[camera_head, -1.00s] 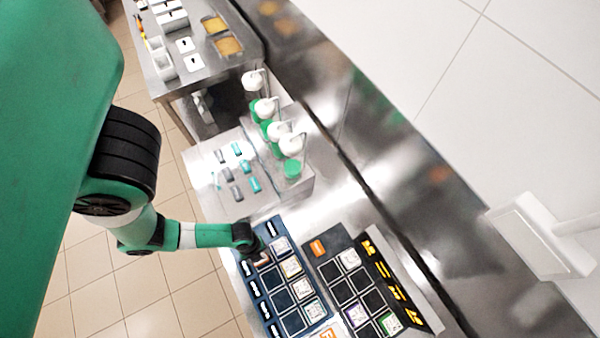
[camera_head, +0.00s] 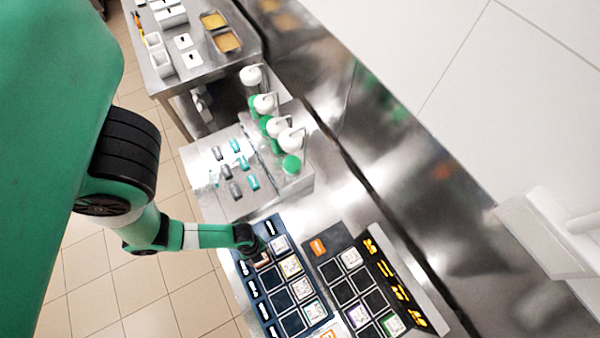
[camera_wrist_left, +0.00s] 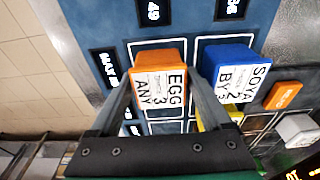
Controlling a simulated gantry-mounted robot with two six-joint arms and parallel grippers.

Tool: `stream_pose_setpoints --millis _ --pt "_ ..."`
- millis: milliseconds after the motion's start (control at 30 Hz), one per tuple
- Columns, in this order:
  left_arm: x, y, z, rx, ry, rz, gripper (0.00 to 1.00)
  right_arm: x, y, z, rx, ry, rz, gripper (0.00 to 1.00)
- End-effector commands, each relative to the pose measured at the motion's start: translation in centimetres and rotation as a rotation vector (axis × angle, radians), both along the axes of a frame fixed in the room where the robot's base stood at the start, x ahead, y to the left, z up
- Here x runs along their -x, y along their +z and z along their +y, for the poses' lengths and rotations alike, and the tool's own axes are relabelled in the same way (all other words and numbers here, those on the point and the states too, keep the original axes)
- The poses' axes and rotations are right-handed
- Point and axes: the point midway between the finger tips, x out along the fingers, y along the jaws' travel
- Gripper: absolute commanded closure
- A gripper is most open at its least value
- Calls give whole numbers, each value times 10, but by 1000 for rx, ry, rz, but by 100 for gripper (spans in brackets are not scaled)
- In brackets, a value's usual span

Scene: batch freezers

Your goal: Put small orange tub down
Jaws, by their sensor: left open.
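The small orange tub (camera_wrist_left: 160,82), with a white label reading EGG, stands in an outlined cell of the blue board (camera_wrist_left: 185,22) in the left wrist view. My left gripper (camera_wrist_left: 163,100) is open, with one finger on each side of the tub. In the head view my left gripper (camera_head: 258,257) is low over the far end of the blue board (camera_head: 257,318) and largely hides the tub. A blue tub (camera_wrist_left: 228,72) labelled SOYA stands in the neighbouring cell, close to the right finger. My right gripper is not in view.
A yellow tub (camera_wrist_left: 208,118) is partly hidden behind the right finger. A dark board (camera_head: 327,238) with several cells and labelled tubs lies to the right. White-topped bottles (camera_head: 277,126) and a tray of small grey and teal pieces (camera_head: 226,205) are beyond.

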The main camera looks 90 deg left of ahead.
Motion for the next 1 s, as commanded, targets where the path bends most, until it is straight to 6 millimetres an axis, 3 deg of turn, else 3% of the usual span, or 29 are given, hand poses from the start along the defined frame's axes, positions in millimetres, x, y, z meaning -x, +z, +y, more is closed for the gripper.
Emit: stream_pose_setpoints --millis 167,300,433,1000 --pt "1 29 3 0 6 -1 18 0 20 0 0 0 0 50" --pt "3 57 6 0 6 0 18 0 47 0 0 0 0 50" --pt "4 72 9 0 4 1 18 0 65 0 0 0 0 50" --pt "1 76 11 -2 3 -7 18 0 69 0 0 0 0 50"
